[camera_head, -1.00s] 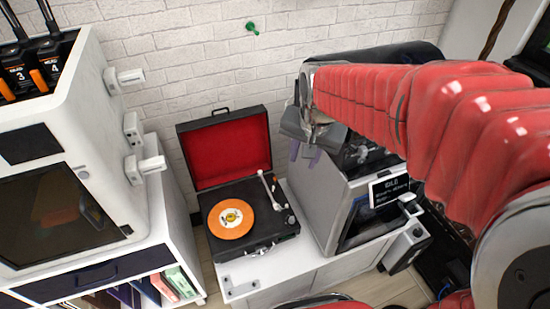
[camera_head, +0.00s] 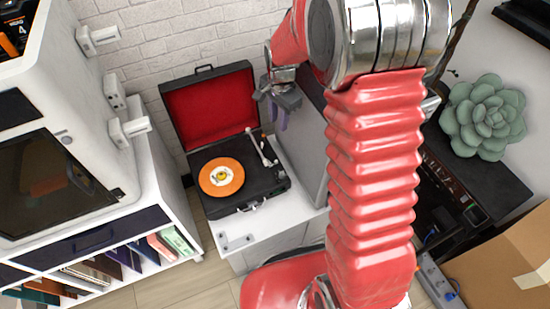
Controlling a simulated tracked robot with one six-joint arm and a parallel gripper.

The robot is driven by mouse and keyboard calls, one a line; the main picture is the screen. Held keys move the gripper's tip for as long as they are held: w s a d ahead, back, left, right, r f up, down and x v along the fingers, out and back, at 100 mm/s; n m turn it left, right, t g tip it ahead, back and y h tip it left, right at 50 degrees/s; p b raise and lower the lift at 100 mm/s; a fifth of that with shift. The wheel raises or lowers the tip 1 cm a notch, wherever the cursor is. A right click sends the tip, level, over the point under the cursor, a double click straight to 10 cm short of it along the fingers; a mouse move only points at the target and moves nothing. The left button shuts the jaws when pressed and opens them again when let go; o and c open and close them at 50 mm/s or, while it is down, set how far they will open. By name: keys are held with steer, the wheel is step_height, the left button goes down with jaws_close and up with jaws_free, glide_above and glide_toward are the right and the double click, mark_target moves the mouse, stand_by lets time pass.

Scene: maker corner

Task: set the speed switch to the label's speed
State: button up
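The open black record player (camera_head: 215,203), with a red-lined lid (camera_head: 208,105), stands on a white cabinet. An orange record (camera_head: 207,188) lies on its platter, with a pale centre label (camera_head: 221,176) too small to read. The silver tonearm (camera_head: 262,147) is at the right of the deck. I cannot make out the speed switch or its setting. My gripper (camera_head: 281,118), grey with purple fingertips, hangs in the air above and right of the tonearm, apart from the deck. Its fingers look spread, with nothing seen between them.
The white shelf unit and cabinet (camera_head: 60,150) with protruding handles stand at the left. A succulent (camera_head: 485,115) and a cardboard box (camera_head: 505,265) are at the right.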

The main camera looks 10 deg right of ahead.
mark_target(276, 161)
steer(key=w+f+m+g, duration=0.1)
steer(key=w+f+m, duration=0.2)
steer(key=f, duration=0.8)
steer(key=shift+f, duration=0.35)
steer(key=shift+f, duration=0.15)
step_height(276, 161, down, 14)
steer(key=shift+r, duration=0.25)
steer(key=shift+c, duration=0.4)
jaws_close()
stand_by(0.9)
